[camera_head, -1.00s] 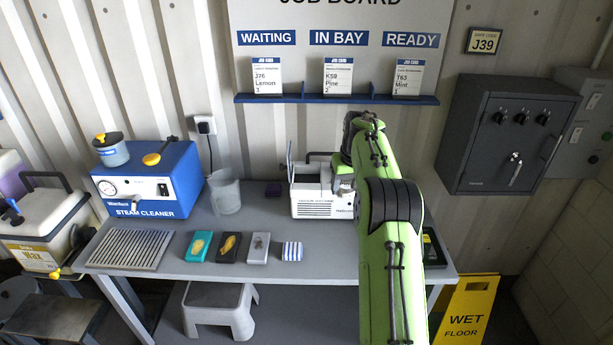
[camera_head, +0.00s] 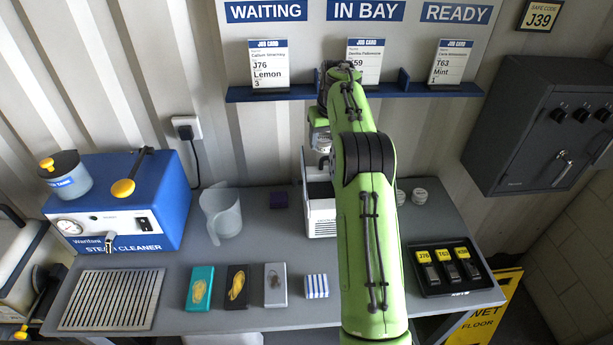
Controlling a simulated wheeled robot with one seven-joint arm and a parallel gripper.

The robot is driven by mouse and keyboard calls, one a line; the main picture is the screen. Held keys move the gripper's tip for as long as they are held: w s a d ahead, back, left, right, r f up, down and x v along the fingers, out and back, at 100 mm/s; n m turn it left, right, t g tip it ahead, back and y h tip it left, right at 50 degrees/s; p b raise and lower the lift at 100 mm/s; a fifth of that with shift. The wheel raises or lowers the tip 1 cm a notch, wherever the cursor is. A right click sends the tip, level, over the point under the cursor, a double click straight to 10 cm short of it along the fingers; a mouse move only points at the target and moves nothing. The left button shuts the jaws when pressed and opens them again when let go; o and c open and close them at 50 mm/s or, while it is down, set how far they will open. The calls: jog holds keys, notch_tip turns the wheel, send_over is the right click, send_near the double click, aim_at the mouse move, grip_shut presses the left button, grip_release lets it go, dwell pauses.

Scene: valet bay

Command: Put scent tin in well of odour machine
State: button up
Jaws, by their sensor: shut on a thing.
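The white odour machine (camera_head: 319,214) stands at the back of the bench with its lid (camera_head: 304,165) raised at its left side. My green arm hides its right part, and I cannot see its well. My gripper (camera_head: 322,152) is above the machine, apart from its top as far as I can tell, and mostly hidden by my arm. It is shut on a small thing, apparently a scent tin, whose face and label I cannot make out. Two other round pale tins, one of them the right-hand tin (camera_head: 419,196), stand on the bench to the right of my arm.
A black tray (camera_head: 478,283) with tagged keys lies at right. A grey jug (camera_head: 221,213), blue steam cleaner (camera_head: 126,205) and metal grille (camera_head: 112,300) are at left. A card shelf (camera_head: 300,94) runs behind.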

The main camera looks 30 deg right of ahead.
jog(key=b, duration=0.2)
send_over(322, 192)
jog(key=s, duration=0.2)
notch_tip(322, 192, down, 6)
jog(key=x, duration=0.3)
jog(key=s+x, duration=0.1)
jog(key=x, duration=0.6)
jog(key=shift+s+a+f, duration=0.3)
jog(key=shift+a+f, duration=0.1)
jog(key=shift+w+f, duration=0.15)
jog(key=shift+f, duration=0.2)
jog(key=shift+f, duration=0.15)
jog(key=o, duration=0.9)
jog(key=shift+c, duration=0.2)
